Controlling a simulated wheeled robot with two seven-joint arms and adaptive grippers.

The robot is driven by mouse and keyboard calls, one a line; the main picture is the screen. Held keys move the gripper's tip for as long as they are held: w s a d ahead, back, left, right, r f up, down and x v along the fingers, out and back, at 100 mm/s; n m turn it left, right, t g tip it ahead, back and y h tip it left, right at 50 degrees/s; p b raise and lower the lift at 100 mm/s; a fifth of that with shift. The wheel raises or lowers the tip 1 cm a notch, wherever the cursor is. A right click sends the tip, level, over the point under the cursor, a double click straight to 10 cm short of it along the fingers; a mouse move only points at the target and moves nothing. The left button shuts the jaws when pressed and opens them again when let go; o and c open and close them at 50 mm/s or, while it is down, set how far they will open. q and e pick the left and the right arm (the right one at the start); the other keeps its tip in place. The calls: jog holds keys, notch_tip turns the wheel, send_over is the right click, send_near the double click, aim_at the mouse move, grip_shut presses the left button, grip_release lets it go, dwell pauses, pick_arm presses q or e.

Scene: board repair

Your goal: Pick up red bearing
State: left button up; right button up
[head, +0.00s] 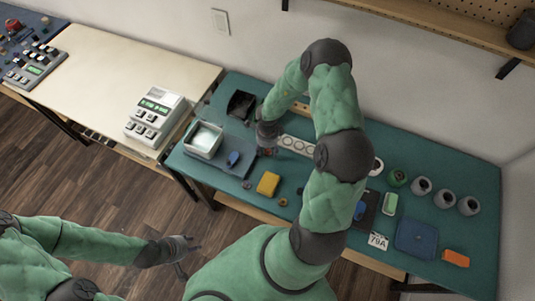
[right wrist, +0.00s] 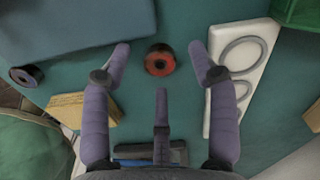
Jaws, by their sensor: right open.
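The red bearing (right wrist: 160,60) is a small dark ring with a red face and a dark centre. It lies on the teal table mat in the right wrist view. My right gripper (right wrist: 160,48) is open, its fingers spread to either side of the bearing with clear gaps, not touching it. In the head view the right gripper (head: 268,137) is low over the table and partly hidden, and the bearing is hard to make out there. My left gripper (head: 188,256) hangs empty in front of the table, its fingers apart.
A white plate with ring outlines (right wrist: 240,75) lies close right of the bearing. A yellow block (head: 268,183), a dark bearing (right wrist: 27,75) and a tray (head: 204,139) are nearby. Several grey rings (head: 444,199) stand at the right; a blue box (head: 416,238) lies in front of them.

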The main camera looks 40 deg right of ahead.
jog(key=shift+f, duration=0.45)
jog(key=c, duration=1.2)
jog(key=shift+r, duration=0.1)
